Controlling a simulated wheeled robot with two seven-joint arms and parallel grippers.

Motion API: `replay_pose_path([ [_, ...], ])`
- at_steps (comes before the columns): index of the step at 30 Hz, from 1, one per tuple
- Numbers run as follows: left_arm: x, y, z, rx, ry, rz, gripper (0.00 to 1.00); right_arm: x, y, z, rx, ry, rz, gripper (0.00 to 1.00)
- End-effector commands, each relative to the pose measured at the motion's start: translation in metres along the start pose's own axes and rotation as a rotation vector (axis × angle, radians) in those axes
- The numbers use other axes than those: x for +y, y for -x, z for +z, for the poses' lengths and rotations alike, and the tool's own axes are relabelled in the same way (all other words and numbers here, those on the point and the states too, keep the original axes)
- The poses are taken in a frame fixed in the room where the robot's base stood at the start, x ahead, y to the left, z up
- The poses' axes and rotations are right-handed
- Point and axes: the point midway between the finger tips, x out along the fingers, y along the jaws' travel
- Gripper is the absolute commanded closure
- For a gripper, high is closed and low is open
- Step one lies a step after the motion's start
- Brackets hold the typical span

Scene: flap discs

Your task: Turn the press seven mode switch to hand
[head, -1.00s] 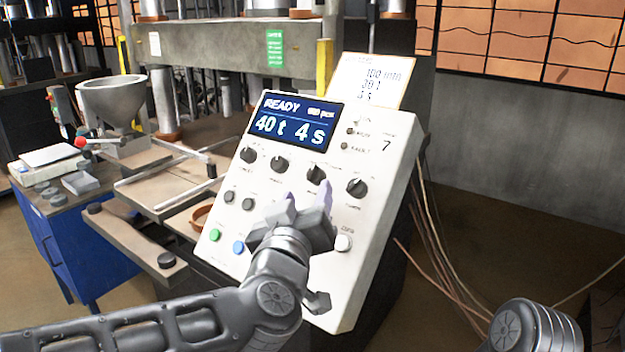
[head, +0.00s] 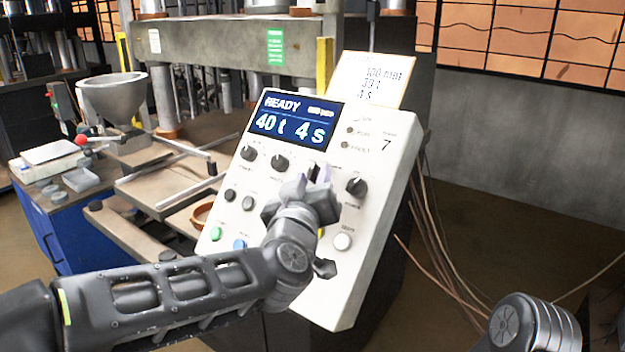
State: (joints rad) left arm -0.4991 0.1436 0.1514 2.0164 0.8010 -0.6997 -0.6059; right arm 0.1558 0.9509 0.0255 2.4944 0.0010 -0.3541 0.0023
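The white control panel (head: 375,235) of press 7 leans back in the middle of the head view. Its screen (head: 292,119) reads READY, 40 t, 4 s. A row of black rotary knobs runs below: a left one (head: 249,153), a second (head: 279,163) and the rightmost (head: 357,187). The knob labels are too small to read. My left gripper's fingertips are at the hidden knob; contact and finger gap cannot be made out. My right gripper is out of view.
Below the knobs are small black buttons (head: 230,195), a green button (head: 215,233), a blue one (head: 239,244) and a white one (head: 343,241). A paper card (head: 372,78) stands above the panel. Cables (head: 430,230) hang at its right. A blue bench (head: 75,225) stands left.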

Motion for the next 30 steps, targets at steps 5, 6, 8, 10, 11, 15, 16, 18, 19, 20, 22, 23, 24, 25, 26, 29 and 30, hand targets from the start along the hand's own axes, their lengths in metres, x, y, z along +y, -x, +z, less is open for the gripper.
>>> replay_pose_path([
  [5,0.000,0.000,0.000,0.000,0.000,0.000,0.83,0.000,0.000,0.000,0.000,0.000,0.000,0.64],
  [6,0.000,0.000,0.000,0.000,0.000,0.000,0.86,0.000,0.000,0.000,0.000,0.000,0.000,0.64],
  [8,0.000,0.000,0.000,0.000,0.000,0.000,0.91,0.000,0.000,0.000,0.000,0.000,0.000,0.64],
  [10,0.000,0.000,0.000,0.000,0.000,0.000,0.97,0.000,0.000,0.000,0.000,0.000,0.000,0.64],
  [11,0.000,0.000,0.000,0.000,0.000,0.000,0.99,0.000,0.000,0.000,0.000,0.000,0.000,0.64],
  [15,0.000,0.000,0.000,0.000,0.000,0.000,1.00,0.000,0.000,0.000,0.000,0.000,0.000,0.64],
  [16,0.000,0.000,0.000,0.000,0.000,-0.001,1.00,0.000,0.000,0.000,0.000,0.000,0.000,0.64],
  [18,0.000,0.000,0.000,0.000,0.001,-0.001,1.00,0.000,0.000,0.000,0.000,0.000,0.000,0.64],
  [19,0.000,0.000,0.000,0.000,0.001,-0.002,1.00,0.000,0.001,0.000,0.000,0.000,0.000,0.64],
  [20,0.000,0.000,0.000,-0.001,0.003,-0.003,1.00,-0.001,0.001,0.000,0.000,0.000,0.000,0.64],
  [22,0.001,0.000,-0.001,-0.002,0.007,-0.008,1.00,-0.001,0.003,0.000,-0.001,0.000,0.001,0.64],
  [23,0.001,0.000,-0.001,-0.002,0.010,-0.011,1.00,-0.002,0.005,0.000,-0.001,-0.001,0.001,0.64],
  [24,0.002,0.000,-0.002,-0.002,0.015,-0.017,1.00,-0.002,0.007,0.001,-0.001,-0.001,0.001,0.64],
  [25,0.002,0.000,-0.002,-0.003,0.021,-0.023,1.00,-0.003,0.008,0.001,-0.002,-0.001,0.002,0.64],
  [26,0.002,0.000,-0.002,-0.004,0.027,-0.029,1.00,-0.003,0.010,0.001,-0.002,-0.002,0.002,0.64],
  [29,0.004,0.000,-0.004,-0.007,0.054,-0.057,1.00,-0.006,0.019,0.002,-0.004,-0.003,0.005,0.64],
  [30,0.004,0.000,-0.004,-0.008,0.067,-0.071,1.00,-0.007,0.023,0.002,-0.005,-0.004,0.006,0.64],
])
